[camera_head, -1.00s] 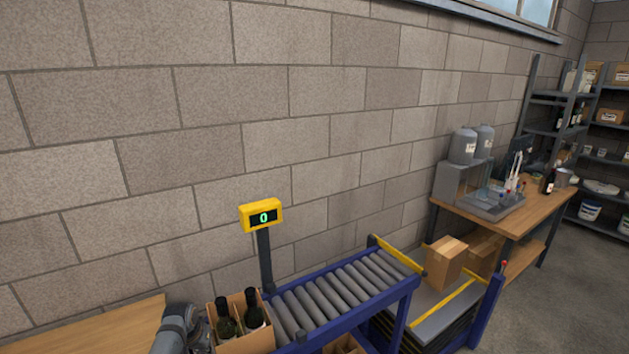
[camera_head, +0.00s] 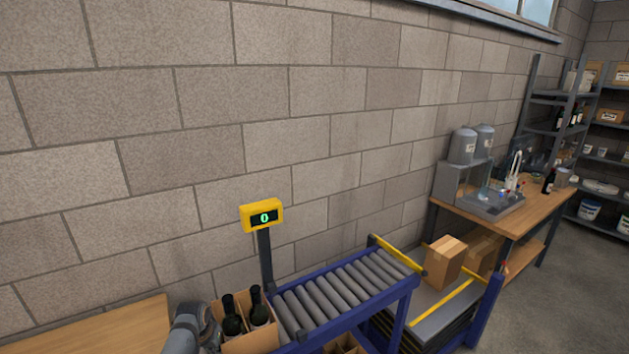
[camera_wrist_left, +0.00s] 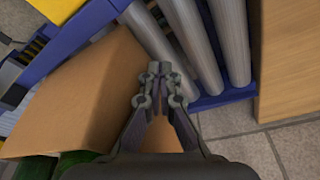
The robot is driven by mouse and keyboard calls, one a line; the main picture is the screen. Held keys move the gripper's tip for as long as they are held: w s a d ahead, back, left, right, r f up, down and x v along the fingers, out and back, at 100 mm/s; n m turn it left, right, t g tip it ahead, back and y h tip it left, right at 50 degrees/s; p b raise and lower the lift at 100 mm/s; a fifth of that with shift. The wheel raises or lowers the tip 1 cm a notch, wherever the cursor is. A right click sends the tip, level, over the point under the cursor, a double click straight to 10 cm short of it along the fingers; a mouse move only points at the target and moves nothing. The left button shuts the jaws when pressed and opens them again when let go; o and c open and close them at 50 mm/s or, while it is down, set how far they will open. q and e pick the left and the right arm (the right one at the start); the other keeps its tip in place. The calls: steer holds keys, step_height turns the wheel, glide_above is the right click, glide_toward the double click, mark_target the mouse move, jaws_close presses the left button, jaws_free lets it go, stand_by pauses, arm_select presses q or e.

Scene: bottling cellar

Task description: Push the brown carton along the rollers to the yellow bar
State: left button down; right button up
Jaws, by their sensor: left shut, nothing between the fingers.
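The brown carton (camera_head: 252,341) stands upright at the near left end of the rollers (camera_head: 338,291), with dark bottles (camera_head: 257,313) in it. The yellow bar (camera_head: 398,255) crosses the far right end of the rollers, with bare rollers between. My left gripper is at the carton's left side, its fingers hidden in the head view. In the left wrist view its closed fingertips (camera_wrist_left: 161,72) are at the edge of the carton's wall (camera_wrist_left: 85,95); exact contact is unclear. Nothing is between the fingers. My right gripper is not in view.
A yellow display (camera_head: 263,216) reading 0 stands on a post behind the rollers. A wooden bench (camera_head: 95,325) is at the left. Beyond the bar, a closed box (camera_head: 443,260) sits on a lower platform with a yellow strip. A bottling bench (camera_head: 530,205) stands further right.

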arm_select(q)
steer(key=shift+w+d+b, duration=0.25)
steer(key=shift+w+d, duration=0.2)
steer(key=shift+d, duration=0.25)
steer(key=shift+w+d+b, duration=0.25)
steer(key=shift+w+d, duration=0.15)
steer(key=shift+d, duration=0.3)
steer(key=shift+w+d+b, duration=0.25)
steer(key=shift+w+d, duration=0.2)
steer(key=shift+d, duration=0.25)
steer(key=shift+s+a+r+p, duration=0.2)
steer(key=shift+a+p, duration=0.1)
steer(key=shift+p, duration=0.25)
steer(key=shift+s+a+f, duration=0.1)
steer(key=shift+a, duration=0.05)
steer(key=shift+a+f, duration=0.1)
